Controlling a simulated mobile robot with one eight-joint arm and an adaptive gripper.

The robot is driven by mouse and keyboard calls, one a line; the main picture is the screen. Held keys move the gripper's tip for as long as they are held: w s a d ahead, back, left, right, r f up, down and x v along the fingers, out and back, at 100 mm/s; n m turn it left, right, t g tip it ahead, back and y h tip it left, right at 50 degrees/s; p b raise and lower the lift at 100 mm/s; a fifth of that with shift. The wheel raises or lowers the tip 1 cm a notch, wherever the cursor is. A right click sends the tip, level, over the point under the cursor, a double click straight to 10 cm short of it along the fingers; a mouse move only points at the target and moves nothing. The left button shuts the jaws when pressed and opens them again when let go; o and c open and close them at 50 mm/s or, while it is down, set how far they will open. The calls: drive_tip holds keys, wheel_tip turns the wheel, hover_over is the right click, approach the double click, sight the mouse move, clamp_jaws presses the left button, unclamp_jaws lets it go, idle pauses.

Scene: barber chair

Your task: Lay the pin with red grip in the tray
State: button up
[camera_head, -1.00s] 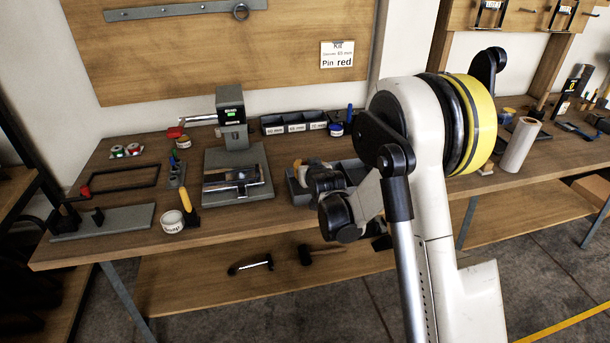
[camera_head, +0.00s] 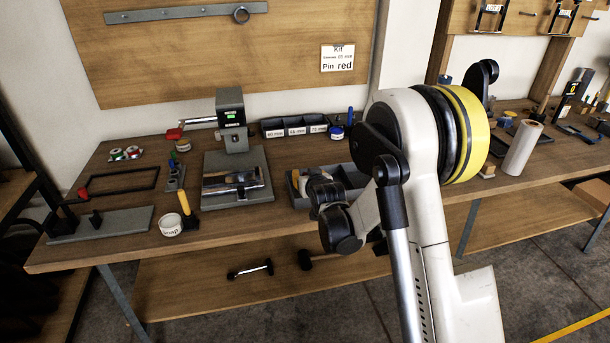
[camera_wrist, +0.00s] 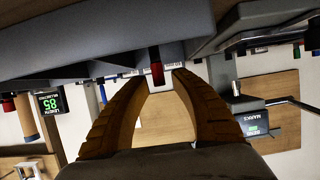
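In the wrist view a short red grip (camera_wrist: 157,73) on a dark shaft shows between the tips of my two brown fingers. My gripper (camera_wrist: 160,77) is open, with the gap wider than the grip; I cannot tell whether the grip is within the fingers or beyond them. In the head view my fingers are not clearly seen behind my arm, and I cannot make out this pin for sure. A grey divided tray (camera_head: 295,191) stands on the bench, partly hidden by my arm, with tan and pale items in its left part.
A press-like device with a lit display (camera_head: 231,112) stands left of the tray. Labelled bins (camera_head: 290,128) stand behind. A small rack (camera_head: 174,178), a yellow-handled tool (camera_head: 185,203) and a white scrap cup (camera_head: 171,226) are further left. A card (camera_head: 337,57) reads pin red.

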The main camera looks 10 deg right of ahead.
drive_tip(key=s+r+g+p, duration=0.2)
drive_tip(key=s+r, duration=0.5)
drive_tip(key=s, duration=0.5)
drive_tip(key=s+r+g+p, duration=0.1)
drive_tip(key=s+r+p, duration=0.1)
drive_tip(key=s+r, duration=0.75)
drive_tip(key=s+f+g, duration=0.1)
drive_tip(key=s+g, duration=0.2)
drive_tip(key=s, duration=1.7)
drive_tip(key=shift+f+g, duration=0.25)
drive_tip(key=shift+g, duration=0.05)
